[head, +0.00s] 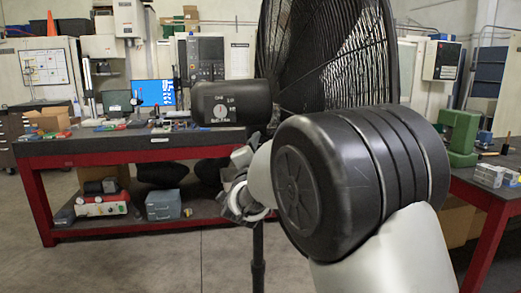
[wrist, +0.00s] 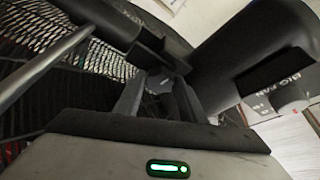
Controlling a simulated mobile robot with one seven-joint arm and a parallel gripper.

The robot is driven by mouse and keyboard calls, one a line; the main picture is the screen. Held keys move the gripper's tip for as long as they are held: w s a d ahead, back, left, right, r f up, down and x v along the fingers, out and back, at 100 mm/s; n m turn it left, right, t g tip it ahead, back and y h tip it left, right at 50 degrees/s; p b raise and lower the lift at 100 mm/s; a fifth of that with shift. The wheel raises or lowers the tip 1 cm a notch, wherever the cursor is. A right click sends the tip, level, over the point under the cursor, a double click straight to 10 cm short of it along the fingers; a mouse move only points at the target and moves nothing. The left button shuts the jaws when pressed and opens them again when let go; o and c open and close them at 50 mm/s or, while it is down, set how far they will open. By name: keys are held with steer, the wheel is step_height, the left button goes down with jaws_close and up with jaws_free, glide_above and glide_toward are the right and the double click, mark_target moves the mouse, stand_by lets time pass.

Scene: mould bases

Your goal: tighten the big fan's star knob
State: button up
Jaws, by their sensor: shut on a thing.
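The big fan's dark wire cage (head: 325,55) fills the upper middle of the head view, with its black motor housing (head: 230,103) to the left. The housing (wrist: 245,65) is at the right in the wrist view, with "BIG FAN" lettering on its side. My gripper (wrist: 158,88) reaches in below the housing, between it and the cage. Its fingers are shut on a small dark part, the star knob as far as I can tell (wrist: 158,77). The fingers hide most of the knob, and its star shape is not clear. My arm hides the area in the head view.
The fan's pole (head: 258,255) stands on the floor below my gripper. A red-framed workbench (head: 130,150) with tools and a monitor stands behind at left. Another bench (head: 490,195) with a green machine (head: 459,135) stands at right. The cage (wrist: 60,70) is close to my gripper's left side.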

steer(key=m+b, duration=0.1)
steer(key=m, duration=0.1)
steer(key=m+g, duration=0.1)
steer(key=m, duration=0.1)
steer(key=shift+r+g+h+b, duration=0.15)
steer(key=shift+g+h+b, duration=0.15)
steer(key=shift+b, duration=0.05)
steer(key=m, duration=0.1)
steer(key=m+g, duration=0.1)
steer(key=m, duration=0.1)
steer(key=shift+r+m, duration=0.2)
steer(key=shift+m, duration=0.1)
steer(key=m+g+p, duration=0.1)
steer(key=m+p, duration=0.1)
steer(key=m, duration=0.1)
steer(key=shift+r+m+g+y, duration=0.2)
steer(key=shift+m+g+y, duration=0.1)
steer(key=shift+g+y, duration=0.1)
steer(key=shift+d+m+g+y+p, duration=0.1)
steer(key=shift+m+g+y+p, duration=0.6)
steer(key=shift+m, duration=0.6)
steer(key=o, duration=1)
steer(key=shift+o, duration=0.2)
steer(key=shift+d+r, duration=0.1)
